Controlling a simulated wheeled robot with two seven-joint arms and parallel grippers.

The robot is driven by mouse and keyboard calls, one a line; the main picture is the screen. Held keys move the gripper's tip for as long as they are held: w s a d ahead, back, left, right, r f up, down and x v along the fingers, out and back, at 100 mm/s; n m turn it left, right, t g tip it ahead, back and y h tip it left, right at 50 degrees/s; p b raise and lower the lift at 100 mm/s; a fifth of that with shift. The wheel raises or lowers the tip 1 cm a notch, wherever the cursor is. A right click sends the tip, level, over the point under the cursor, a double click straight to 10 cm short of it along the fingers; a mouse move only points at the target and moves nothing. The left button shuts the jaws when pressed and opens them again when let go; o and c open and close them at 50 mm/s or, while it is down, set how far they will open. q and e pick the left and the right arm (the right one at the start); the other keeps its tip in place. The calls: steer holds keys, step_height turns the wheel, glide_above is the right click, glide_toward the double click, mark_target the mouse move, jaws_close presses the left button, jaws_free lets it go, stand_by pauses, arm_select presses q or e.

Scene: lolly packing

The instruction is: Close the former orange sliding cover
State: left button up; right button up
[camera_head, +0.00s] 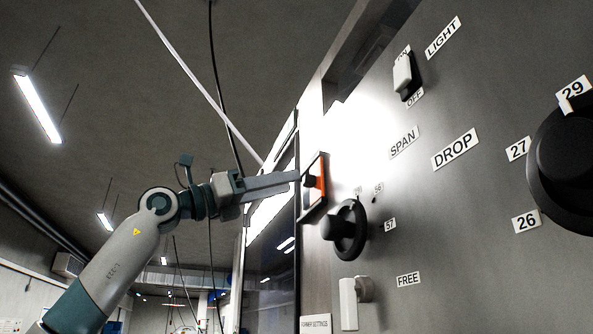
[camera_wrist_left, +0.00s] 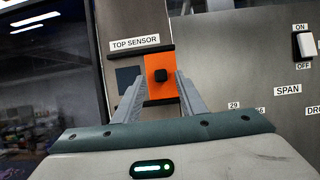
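The orange sliding cover (camera_wrist_left: 157,92) sits on the grey panel under the "TOP SENSOR" label, between black rails above and below, with a black knob (camera_wrist_left: 161,75) at its middle. A dark square lies just left of it. In the head view the orange cover (camera_head: 320,184) shows edge-on. My left gripper (camera_head: 298,177) reaches it from the left. In the left wrist view its two fingers are apart, one on each side of the knob, with gaps visible. Whether the tips touch the cover cannot be told. My right gripper is not in view.
A black dial (camera_head: 350,230) stands out from the panel just below and right of the cover. A white lever (camera_head: 349,303) sits lower, and a light switch (camera_head: 403,74) above. A large black dial (camera_head: 565,160) is far right. A dark glass window (camera_wrist_left: 48,85) lies left.

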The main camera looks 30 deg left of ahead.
mark_target(303, 178)
arm_select(q)
steer(key=shift+p+x, duration=0.7)
steer(key=shift+x, duration=1.3)
jaws_close()
